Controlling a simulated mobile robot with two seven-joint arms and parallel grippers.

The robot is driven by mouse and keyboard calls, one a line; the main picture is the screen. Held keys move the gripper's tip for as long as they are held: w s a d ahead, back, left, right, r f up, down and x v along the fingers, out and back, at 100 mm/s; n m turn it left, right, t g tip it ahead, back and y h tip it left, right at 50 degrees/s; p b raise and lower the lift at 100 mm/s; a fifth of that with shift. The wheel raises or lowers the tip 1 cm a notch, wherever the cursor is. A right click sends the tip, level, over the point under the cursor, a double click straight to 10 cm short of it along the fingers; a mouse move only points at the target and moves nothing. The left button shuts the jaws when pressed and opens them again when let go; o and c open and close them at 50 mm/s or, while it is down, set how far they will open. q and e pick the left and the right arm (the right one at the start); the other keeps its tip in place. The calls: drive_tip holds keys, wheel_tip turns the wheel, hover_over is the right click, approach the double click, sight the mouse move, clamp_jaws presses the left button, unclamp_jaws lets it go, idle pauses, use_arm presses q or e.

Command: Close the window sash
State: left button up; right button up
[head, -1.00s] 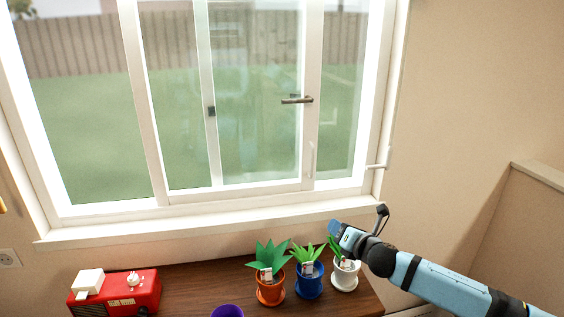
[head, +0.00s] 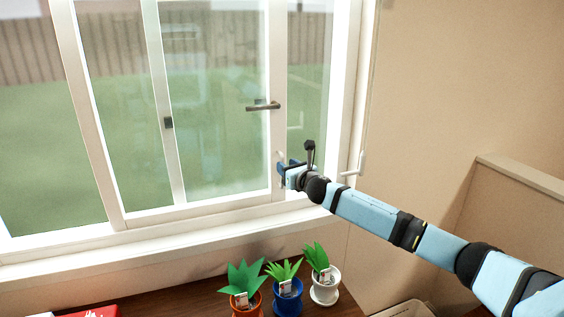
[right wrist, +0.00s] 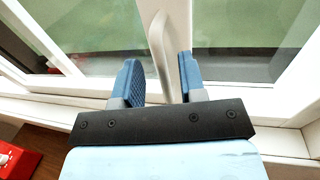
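The white window sash (head: 277,60) has a dark lever handle (head: 262,106) on its right stile. That stile stands apart from the right side of the window frame (head: 345,80), with a glazed strip between them. A slim white vertical pull handle sits low on the stile; it shows in the right wrist view (right wrist: 159,45). My right gripper (head: 283,166) is at this pull handle. In the right wrist view my right gripper (right wrist: 157,65) has its blue fingers apart, with the pull handle between them and gaps on both sides. My left gripper is not in view.
Potted plants in orange (head: 246,303), blue (head: 289,297) and white (head: 326,287) pots stand on the wooden surface (head: 190,303) below the sill. A red object (head: 95,312) is at lower left. A white crank or latch (head: 355,172) is on the frame's right side.

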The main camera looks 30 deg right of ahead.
drive_tip(key=shift+w, duration=1.7)
clamp_jaws()
